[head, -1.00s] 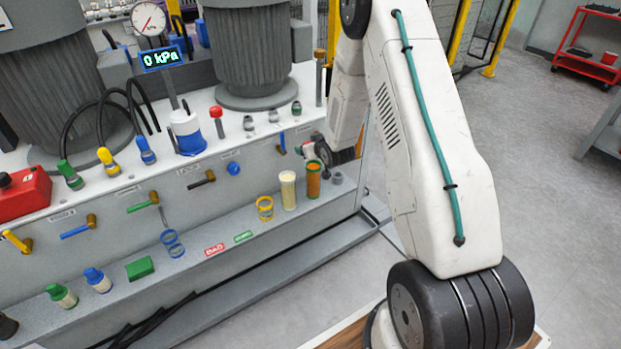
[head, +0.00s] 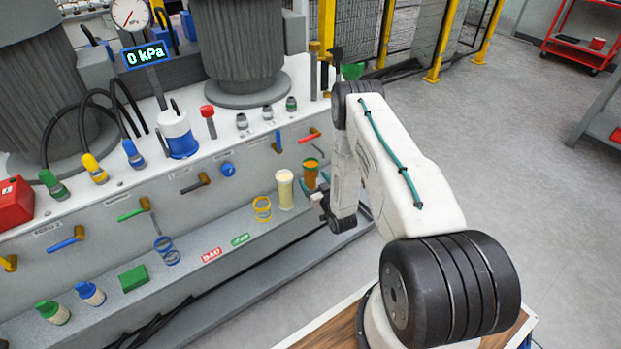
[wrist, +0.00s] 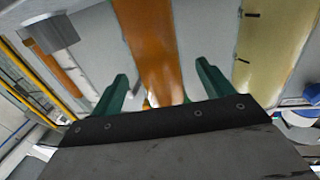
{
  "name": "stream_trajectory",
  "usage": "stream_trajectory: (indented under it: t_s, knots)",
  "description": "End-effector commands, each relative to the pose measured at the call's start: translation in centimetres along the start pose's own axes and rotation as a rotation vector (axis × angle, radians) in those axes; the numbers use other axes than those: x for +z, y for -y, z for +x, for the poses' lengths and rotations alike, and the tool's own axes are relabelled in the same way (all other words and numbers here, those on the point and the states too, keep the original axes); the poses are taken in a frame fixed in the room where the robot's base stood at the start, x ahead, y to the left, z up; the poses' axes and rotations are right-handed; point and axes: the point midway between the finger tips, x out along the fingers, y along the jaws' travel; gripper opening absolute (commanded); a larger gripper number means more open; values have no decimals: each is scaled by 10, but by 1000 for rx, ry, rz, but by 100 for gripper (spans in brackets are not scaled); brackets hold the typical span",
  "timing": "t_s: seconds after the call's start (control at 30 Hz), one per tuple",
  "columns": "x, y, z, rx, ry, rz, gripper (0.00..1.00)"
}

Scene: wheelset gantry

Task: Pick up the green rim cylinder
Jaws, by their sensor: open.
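The green rim cylinder (head: 311,174) stands upright on the grey ledge, filled with orange, with a green ring at its top. In the wrist view its orange body (wrist: 148,35) fills the gap between my two green fingers. My gripper (wrist: 161,75) is open, and the fingers do not appear to press on the cylinder; how deep it sits between them I cannot tell. In the head view my gripper (head: 320,190) is low beside the cylinder's right side, partly hidden by my wrist.
A pale yellow cylinder (head: 285,190) stands close to the left, also in the wrist view (wrist: 275,45). A red-handled valve (head: 310,134) sticks out of the panel above.

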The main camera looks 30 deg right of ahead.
Motion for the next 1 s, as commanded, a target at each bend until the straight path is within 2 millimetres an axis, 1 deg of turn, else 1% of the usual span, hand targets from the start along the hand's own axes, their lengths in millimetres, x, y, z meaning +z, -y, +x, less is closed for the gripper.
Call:
stream_trajectory:
  t_s: [0.2, 0.3, 0.4, 0.6, 0.63, 0.67, 0.7, 0.77, 0.8, 0.83, 1.0]
  knots:
    - [1, 0, 33, -1, -1, -2, 79]
    - [1, -2, 44, 1, 0, -1, 79]
    - [1, -2, 50, 1, 2, 0, 79]
    - [1, -2, 50, 1, 2, 0, 79]
    - [1, -2, 50, 1, 2, 0, 74]
    - [1, -2, 50, 1, 2, 0, 65]
    - [1, -2, 50, 1, 2, 0, 54]
    - [1, -2, 50, 1, 2, 0, 38]
    - [1, -2, 50, 1, 2, 0, 26]
    - [1, -2, 50, 1, 2, 0, 19]
    - [0, -2, 51, 1, 0, -1, 19]
